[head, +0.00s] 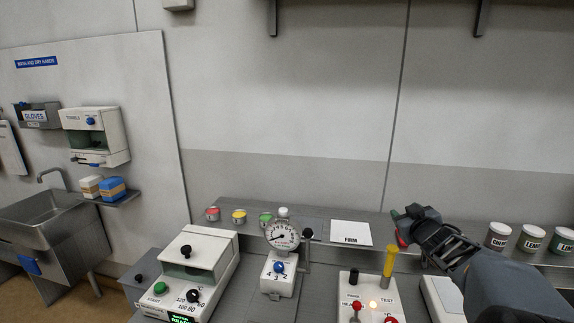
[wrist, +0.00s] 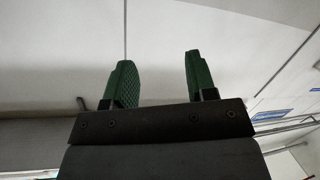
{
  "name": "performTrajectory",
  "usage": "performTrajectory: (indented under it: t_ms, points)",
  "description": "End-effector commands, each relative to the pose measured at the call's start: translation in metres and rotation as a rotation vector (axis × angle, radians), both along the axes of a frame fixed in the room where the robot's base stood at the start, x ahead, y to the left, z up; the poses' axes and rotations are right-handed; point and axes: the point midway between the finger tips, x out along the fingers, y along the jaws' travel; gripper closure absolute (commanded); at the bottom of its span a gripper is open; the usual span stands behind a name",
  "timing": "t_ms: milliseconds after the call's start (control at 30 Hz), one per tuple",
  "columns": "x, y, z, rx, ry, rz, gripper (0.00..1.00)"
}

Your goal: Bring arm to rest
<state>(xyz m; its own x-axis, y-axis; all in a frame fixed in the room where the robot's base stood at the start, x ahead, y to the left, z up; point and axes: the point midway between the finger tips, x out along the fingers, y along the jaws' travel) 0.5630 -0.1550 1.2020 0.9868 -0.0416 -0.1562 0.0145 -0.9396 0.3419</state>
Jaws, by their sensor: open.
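My gripper (head: 401,215) is at the right of the head view, raised above the bench near the back shelf, with my arm reaching in from the lower right corner. In the wrist view my gripper (wrist: 159,82) shows two green pads standing well apart with only pale wall between them. It is open and empty. The wrist view looks up along the wall. From the head view, my arm hides part of the bench and shelf at the lower right.
A yellow post (head: 389,261) on the test box stands just below my gripper. The dial gauge (head: 282,236) and white dryer (head: 187,265) stand further left. Several labelled jars (head: 530,238) line the shelf at right. The wall space above the bench is clear.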

Motion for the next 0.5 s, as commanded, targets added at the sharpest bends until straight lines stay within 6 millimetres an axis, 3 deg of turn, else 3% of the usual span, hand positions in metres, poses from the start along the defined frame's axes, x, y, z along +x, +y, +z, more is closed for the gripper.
performTrajectory:
  t_ms: [67,200,400,500]
  points:
    - [-0.025,0.017,-0.002,0.027,0.088,-0.118,0.49]
    - [-0.084,0.047,-0.032,0.108,0.331,-0.266,0.49]
    - [-0.176,0.102,-0.083,0.225,0.703,-0.290,0.49]
    - [-0.211,0.125,-0.099,0.260,0.843,-0.259,0.49]
